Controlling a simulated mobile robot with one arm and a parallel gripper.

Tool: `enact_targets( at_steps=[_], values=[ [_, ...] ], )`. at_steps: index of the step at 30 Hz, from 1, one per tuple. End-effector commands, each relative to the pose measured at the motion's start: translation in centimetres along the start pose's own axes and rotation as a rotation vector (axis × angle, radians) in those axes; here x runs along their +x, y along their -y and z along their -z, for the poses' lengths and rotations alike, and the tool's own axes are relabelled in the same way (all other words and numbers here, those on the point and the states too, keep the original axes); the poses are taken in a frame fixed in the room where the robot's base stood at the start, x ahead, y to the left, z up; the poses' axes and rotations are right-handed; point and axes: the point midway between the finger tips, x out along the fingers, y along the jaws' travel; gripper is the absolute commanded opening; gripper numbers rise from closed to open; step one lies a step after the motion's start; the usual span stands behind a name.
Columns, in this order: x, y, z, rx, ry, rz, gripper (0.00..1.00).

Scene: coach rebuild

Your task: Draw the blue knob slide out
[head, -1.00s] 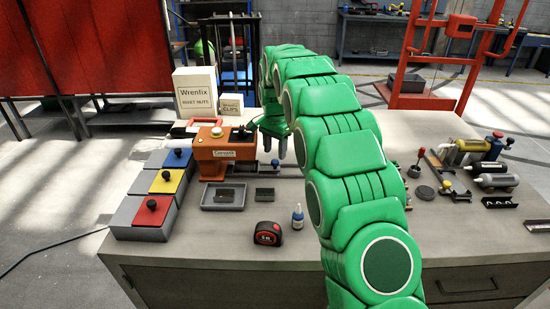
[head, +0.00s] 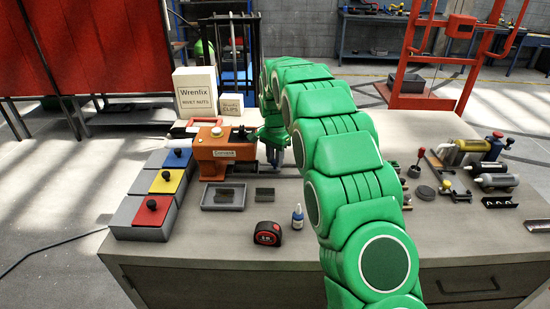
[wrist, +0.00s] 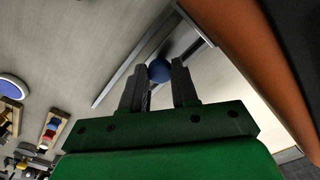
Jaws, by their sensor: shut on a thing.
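The blue knob (wrist: 159,71) is a round ball between the two fingers of my gripper (wrist: 160,76) in the wrist view. My gripper is shut on it. Beside the knob, a metal rail (wrist: 118,86) runs diagonally over the pale bench top. In the head view my gripper (head: 275,158) is low at the right side of the orange Gannet machine (head: 222,152), and its fingers hide the knob. How far the slide is out cannot be told.
Boxes with red (head: 152,211), yellow (head: 167,182) and blue (head: 178,159) lids stand left. A grey tray (head: 207,208), tape measure (head: 267,233) and small bottle (head: 297,217) lie in front. Wrenfix boxes (head: 195,93) stand behind.

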Motion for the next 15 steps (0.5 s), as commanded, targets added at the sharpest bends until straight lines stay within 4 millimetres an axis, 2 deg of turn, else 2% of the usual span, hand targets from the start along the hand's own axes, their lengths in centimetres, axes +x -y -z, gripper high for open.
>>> enact_targets(
  at_steps=[8,11,15],
  values=[
    [0.0,-0.6,0.5,0.002,0.000,0.000,0.00],
    [0.0,-2.3,1.8,0.004,0.001,-0.001,0.00],
    [0.1,-5.7,4.4,0.006,0.004,-0.002,0.00]
  ],
)
